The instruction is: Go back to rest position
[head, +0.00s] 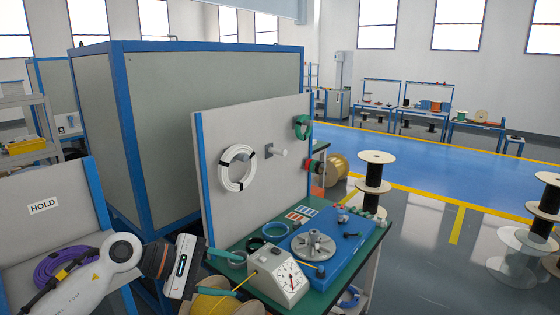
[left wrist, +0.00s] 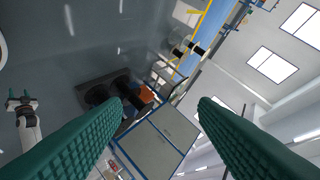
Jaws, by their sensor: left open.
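My left gripper (head: 238,275) is at the lower left of the head view, its two green fingers apart. It is in front of the left edge of the green-topped bench (head: 372,243), near the white dial gauge (head: 283,277). In the left wrist view the same gripper (left wrist: 160,103) has its fingers wide apart with nothing between them. A second, small gripper on a white arm (left wrist: 24,112) shows at the left of that view, likely my right one. My right arm is not in the head view.
The bench carries a blue machine (head: 335,250) and a backboard (head: 255,130) with a white cable coil (head: 237,168). A HOLD-labelled stand (head: 45,200) with a purple coil (head: 62,266) is at the left. A spool stack (head: 375,178) stands right. Open floor lies beyond.

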